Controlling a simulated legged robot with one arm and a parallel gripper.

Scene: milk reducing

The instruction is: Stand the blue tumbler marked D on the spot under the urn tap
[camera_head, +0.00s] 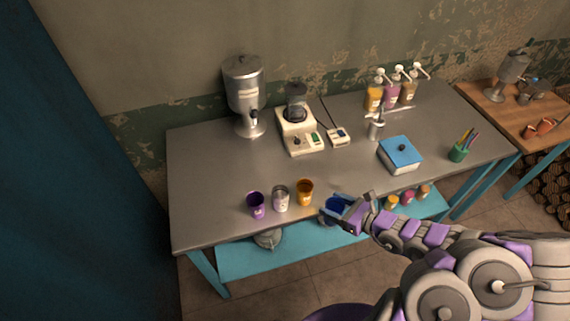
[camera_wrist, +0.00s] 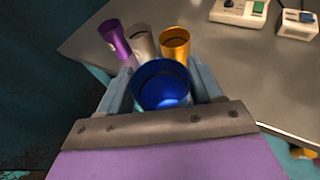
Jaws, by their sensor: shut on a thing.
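My gripper (camera_head: 345,210) is shut on a blue tumbler (camera_head: 336,204) at the table's front edge. In the wrist view the blue tumbler (camera_wrist: 162,84) sits between the two fingers of my gripper (camera_wrist: 163,92), its open mouth toward the camera. No letter on it is visible. The steel urn (camera_head: 246,90) stands at the back left of the table, with its tap low on its body above a round base (camera_head: 250,129). The tumbler is in front of the urn and to its right, well apart from it.
A purple cup (camera_head: 256,204), a silver cup (camera_head: 281,198) and an orange cup (camera_head: 305,191) stand in a row left of my gripper. A cream machine (camera_head: 299,132) stands right of the urn. The grey tabletop (camera_head: 215,170) is clear between cups and urn.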

